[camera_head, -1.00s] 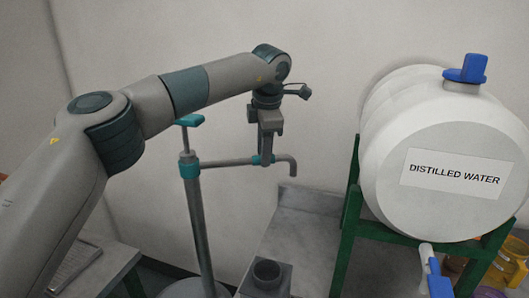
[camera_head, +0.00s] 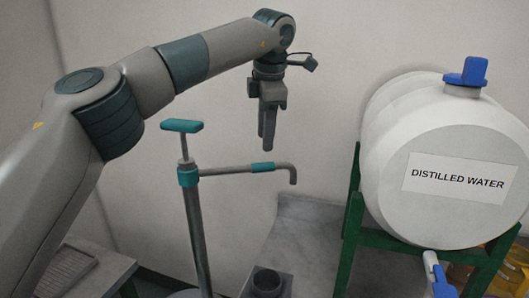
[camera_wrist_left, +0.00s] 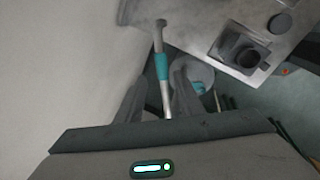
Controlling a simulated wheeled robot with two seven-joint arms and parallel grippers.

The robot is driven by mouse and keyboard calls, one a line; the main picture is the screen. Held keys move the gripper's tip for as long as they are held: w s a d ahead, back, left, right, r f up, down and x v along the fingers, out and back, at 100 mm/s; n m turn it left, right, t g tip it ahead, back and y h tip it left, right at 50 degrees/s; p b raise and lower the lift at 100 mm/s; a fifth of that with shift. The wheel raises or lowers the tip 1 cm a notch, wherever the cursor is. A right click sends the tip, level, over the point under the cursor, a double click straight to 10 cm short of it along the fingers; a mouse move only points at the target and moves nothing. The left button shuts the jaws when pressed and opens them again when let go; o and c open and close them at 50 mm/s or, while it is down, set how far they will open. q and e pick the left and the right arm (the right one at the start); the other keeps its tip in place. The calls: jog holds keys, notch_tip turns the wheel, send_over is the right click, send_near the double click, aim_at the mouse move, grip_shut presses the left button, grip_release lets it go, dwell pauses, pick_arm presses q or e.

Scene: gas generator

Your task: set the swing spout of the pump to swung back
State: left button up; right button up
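The pump (camera_head: 197,225) stands upright with a teal T-handle (camera_head: 182,126) on top. Its grey swing spout (camera_head: 225,171) reaches to the right, with a teal sleeve (camera_head: 262,167) and a down-bent end. My left gripper (camera_head: 267,148) points down just above the sleeve, apart from it. In the left wrist view, the gripper's two dark fingers (camera_wrist_left: 158,82) are spread, with the spout's teal sleeve (camera_wrist_left: 162,67) seen between them. Nothing is held. My right gripper is not in view.
A white distilled water tank (camera_head: 400,150) sits on a green stand (camera_head: 350,232) at the right. A grey block with a round opening (camera_head: 267,280) is below the spout. A grey counter (camera_head: 300,235) lies behind it.

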pick_arm(q)
jog(key=v, duration=0.9)
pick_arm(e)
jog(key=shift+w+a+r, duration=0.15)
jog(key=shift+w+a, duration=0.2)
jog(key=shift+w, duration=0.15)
pick_arm(q)
jog(key=shift+r, duration=0.1)
